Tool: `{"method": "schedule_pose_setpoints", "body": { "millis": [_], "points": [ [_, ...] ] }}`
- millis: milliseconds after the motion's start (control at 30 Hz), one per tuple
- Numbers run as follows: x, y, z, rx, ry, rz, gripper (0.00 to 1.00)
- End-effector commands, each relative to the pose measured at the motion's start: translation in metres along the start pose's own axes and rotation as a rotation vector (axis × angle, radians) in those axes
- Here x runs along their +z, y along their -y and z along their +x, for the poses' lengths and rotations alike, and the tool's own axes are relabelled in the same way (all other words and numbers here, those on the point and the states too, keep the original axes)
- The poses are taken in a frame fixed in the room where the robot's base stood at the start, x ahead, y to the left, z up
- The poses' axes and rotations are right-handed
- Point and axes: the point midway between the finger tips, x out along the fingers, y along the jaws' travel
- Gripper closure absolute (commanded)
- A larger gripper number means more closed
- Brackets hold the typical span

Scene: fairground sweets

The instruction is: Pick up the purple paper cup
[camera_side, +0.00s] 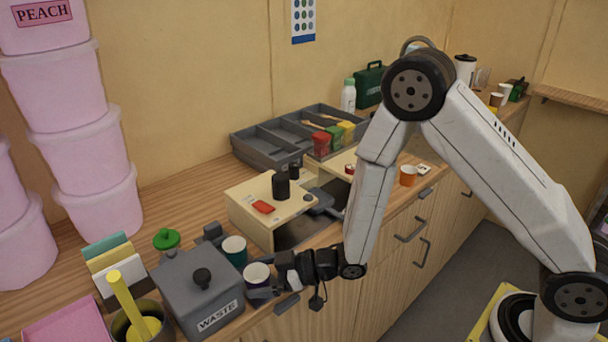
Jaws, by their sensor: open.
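The purple paper cup (257,276) stands upright near the counter's front edge, just right of the grey waste box. Its pale inside and part of its purple wall show. My gripper (272,285) is low at the cup's right side, with its jaws open. The fingers are dark and small here, and part of the cup's lower right side is hidden. I cannot tell whether the cup sits between the fingers or whether they touch it.
A dark green cup (234,250) stands close behind the purple cup. The lidded grey waste box (201,296) is close on the left. A wooden stand (245,213) is behind my gripper. An orange cup (408,176) stands farther right.

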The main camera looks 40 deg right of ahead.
Motion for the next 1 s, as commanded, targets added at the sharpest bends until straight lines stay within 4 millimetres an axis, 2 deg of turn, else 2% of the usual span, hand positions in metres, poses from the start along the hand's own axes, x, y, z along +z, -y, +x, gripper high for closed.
{"method": "schedule_pose_setpoints", "body": {
  "millis": [300,333,567,600,1000],
  "points": [
    [-0.0002,-0.0001,-0.0003,0.000,-0.001,0.000,0.00],
    [-0.0002,-0.0001,-0.0003,0.000,-0.001,0.000,0.03],
    [-0.0003,-0.0001,-0.0003,0.000,-0.001,0.000,0.76],
    [-0.0003,-0.0001,-0.0003,0.000,-0.001,0.000,0.79],
    [-0.0045,-0.0002,-0.0013,0.000,-0.002,-0.001,0.79]
  ]
}}
